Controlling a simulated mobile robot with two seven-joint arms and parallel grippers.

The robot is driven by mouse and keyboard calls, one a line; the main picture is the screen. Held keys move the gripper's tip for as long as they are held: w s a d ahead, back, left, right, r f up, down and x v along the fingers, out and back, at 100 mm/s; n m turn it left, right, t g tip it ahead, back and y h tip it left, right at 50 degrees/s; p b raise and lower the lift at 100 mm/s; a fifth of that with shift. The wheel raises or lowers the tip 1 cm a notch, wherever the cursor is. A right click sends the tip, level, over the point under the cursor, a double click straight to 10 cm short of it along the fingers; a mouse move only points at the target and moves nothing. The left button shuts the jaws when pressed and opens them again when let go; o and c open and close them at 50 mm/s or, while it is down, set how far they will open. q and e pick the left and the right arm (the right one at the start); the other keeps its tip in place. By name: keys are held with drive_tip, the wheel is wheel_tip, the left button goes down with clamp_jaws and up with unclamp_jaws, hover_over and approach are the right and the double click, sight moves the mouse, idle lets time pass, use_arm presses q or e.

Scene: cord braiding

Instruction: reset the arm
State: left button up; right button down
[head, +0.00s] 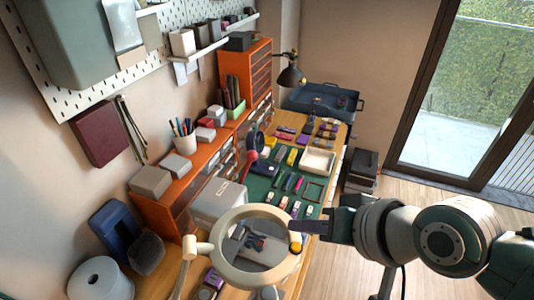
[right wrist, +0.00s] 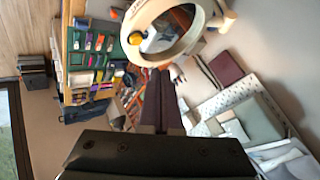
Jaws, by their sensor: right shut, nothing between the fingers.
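My right arm comes in from the right in the head view, held out level over the right side of the workbench. My right gripper (head: 292,228) points left, with its dark fingers shut and nothing between them. Its tips are by the right rim of a cream ring magnifier (head: 226,276); I cannot tell whether they touch. In the right wrist view the shut fingers (right wrist: 159,74) point toward the bench, and the magnifier (right wrist: 194,40) is just beyond them. My left gripper is not in view.
A green mat (head: 262,185) with several small coloured items and a white tray (head: 317,162) lies on the bench. Orange drawer units (head: 160,215) line the wall, with a black lamp (head: 291,76) behind. Open floor (head: 400,185) lies right of the bench, before a glass door.

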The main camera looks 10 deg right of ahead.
use_arm(q)
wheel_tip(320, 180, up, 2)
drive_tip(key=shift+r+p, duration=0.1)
drive_tip(key=shift+p, duration=0.55)
use_arm(e)
wheel_tip(320, 180, up, 2)
drive_tip(key=shift+r, duration=0.1)
use_arm(q)
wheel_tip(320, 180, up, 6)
drive_tip(key=p, duration=0.5)
drive_tip(key=shift+p, duration=0.35)
use_arm(e)
drive_tip(key=s+d+r+n+g+h, duration=0.2)
drive_tip(key=s+d+r, duration=0.1)
drive_tip(key=s+r, duration=0.4)
drive_tip(key=s+d+r+n+g+h, duration=0.2)
drive_tip(key=s+r, duration=0.5)
drive_tip(key=s, duration=0.5)
drive_tip(key=shift+s+d+n+h, duration=0.15)
drive_tip(key=shift+d+n+h, duration=0.15)
drive_tip(key=shift+d, duration=0.5)
